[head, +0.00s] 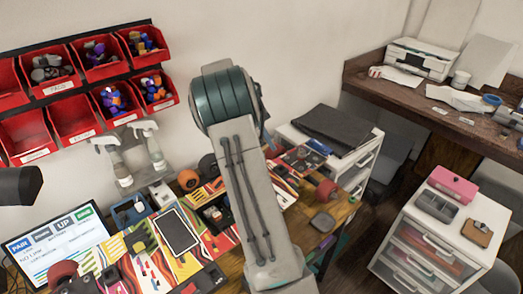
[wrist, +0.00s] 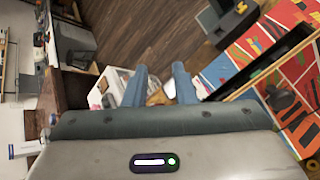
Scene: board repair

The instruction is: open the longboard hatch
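A longboard with a bright red, yellow and black patterned deck (head: 180,270) lies on the workbench in the head view; my arm hides part of it. A patterned surface (wrist: 285,45) also shows at the right of the wrist view, with a long dark gap and a wooden edge beside it. I cannot tell whether this is the hatch or how far it stands open. My gripper (wrist: 160,78) has its two blue fingers apart, with nothing visibly held between them. It is hidden in the head view.
Red bins (head: 75,120) hang on the wall. A white drawer unit (head: 420,250) stands at right, and a wooden desk (head: 410,90) behind it. Dark floor (wrist: 150,35) lies clear between the furniture.

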